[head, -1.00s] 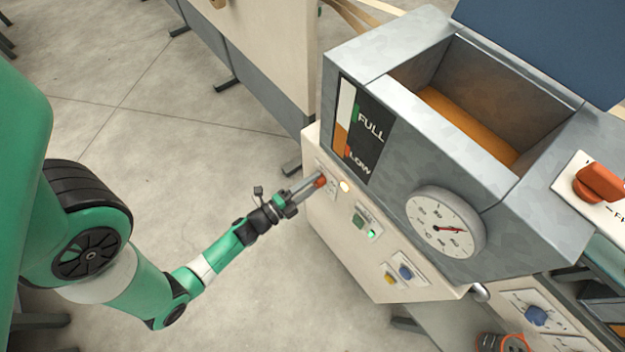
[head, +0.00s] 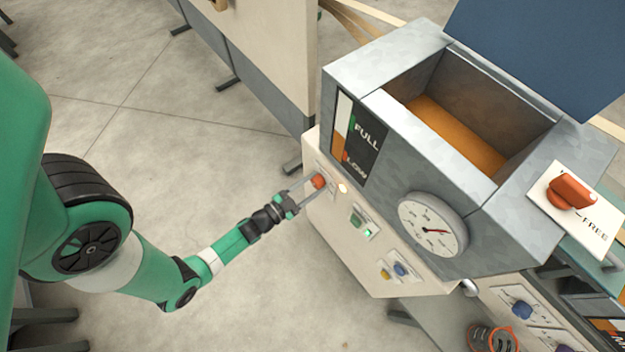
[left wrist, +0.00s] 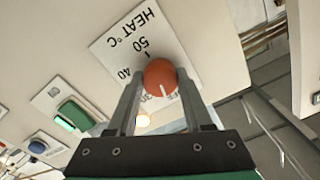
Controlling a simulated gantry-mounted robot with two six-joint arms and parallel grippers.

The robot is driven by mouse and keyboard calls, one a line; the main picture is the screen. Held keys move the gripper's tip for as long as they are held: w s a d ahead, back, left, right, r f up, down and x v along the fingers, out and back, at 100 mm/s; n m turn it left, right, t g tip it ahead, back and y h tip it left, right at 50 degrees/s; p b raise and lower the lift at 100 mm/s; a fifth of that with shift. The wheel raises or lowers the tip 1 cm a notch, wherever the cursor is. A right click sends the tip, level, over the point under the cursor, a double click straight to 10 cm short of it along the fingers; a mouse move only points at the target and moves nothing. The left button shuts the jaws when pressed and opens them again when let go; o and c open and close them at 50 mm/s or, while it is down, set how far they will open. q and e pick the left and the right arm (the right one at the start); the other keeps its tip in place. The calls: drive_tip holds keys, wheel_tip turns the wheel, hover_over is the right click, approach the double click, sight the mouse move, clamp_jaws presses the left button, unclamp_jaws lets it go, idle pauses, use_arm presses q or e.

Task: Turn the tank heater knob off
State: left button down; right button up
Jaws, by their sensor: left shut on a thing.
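The orange-red heater knob (head: 318,181) sits on a white plate on the cream front panel, below the FULL/LOW level strip. In the left wrist view the knob (left wrist: 160,76) is round with a white pointer line toward its lower side. Its plate (left wrist: 112,55) reads HEAT °C, with 50 and 40 visible and part of the scale hidden behind the knob and fingers. My left gripper (head: 308,184) is shut on the knob, one finger on each side. In the wrist view its fingers (left wrist: 160,88) flank the knob. My right gripper is not in view.
A lit round lamp (head: 343,188) is just right of the knob. A green button (head: 358,220), a dial gauge (head: 432,225) and blue and yellow switches (head: 400,269) lie further right. An orange handle (head: 570,192) is at far right. Floor left of the panel is clear.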

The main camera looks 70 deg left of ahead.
use_arm(q)
drive_tip(key=shift+n+p, duration=0.3)
drive_tip(key=shift+n, duration=0.9)
drive_tip(key=shift+c, duration=1.5)
unclamp_jaws()
